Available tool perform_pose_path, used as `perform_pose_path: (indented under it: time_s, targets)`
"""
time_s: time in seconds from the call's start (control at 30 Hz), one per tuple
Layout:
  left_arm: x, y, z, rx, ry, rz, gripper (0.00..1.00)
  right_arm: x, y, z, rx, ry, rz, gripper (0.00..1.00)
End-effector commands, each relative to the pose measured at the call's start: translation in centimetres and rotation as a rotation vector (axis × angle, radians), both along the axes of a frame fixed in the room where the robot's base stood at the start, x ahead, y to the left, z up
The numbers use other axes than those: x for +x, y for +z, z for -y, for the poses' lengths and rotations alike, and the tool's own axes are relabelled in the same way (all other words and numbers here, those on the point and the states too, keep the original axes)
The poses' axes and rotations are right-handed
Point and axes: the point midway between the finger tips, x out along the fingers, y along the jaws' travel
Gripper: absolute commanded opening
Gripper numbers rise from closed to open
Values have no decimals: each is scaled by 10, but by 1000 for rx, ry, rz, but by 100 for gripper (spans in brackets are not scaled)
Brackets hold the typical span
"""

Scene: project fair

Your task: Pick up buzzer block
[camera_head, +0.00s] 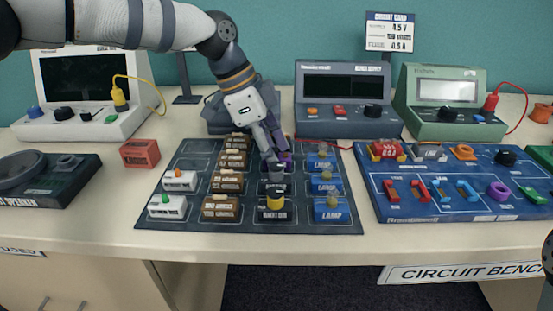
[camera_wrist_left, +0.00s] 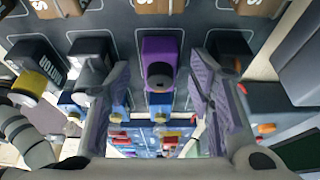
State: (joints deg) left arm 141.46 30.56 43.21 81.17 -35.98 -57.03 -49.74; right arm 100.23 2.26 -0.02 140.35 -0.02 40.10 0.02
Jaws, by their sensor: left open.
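A purple block (camera_wrist_left: 160,60) with a dark round part on top, its label unreadable, is likely the buzzer block. In the left wrist view it stands between the two spread fingers of my left gripper (camera_wrist_left: 160,90), with gaps on both sides. In the head view the purple block (camera_head: 286,158) shows only partly behind the fingers, in the dark parts tray (camera_head: 345,222). My left gripper (camera_head: 274,156) points down over that column of the tray, open and empty.
Brown blocks (camera_head: 221,206) stand left of the gripper, blue lamp blocks (camera_head: 331,209) right, and a black block with a yellow part (camera_head: 275,207) in front. A red block (camera_head: 139,153) lies outside the tray. A blue circuit board (camera_head: 470,210) is at the right.

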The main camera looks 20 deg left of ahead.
Motion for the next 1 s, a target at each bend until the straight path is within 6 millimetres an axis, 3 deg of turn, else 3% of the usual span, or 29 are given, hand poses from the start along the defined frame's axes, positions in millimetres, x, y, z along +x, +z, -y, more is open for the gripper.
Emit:
perform_pose_path:
  time_s: [0.03, 0.23, 0.53, 0.67, 0.77, 1.0]
  targets:
    - [0, 0, 0, 0, 0, 0, 46, 0, 0, 0, 0, 0, 0, 40]
    - [0, 0, 0, 0, 0, 0, 1, 0, 0, 0, 0, 0, 0, 40]
    - [0, 1, 0, 0, 0, 0, 0, 0, 0, 0, 0, 0, 0, 40]
    - [0, 11, 0, 1, 0, 2, 0, 0, 0, 0, 0, 0, 1, 40]
    - [1, 30, 0, 1, 0, 5, 0, 1, 0, 0, 0, 0, 2, 40]
    - [-52, 105, 15, 1, -2, 20, 0, 22, 21, 0, 0, -1, 77, 40]
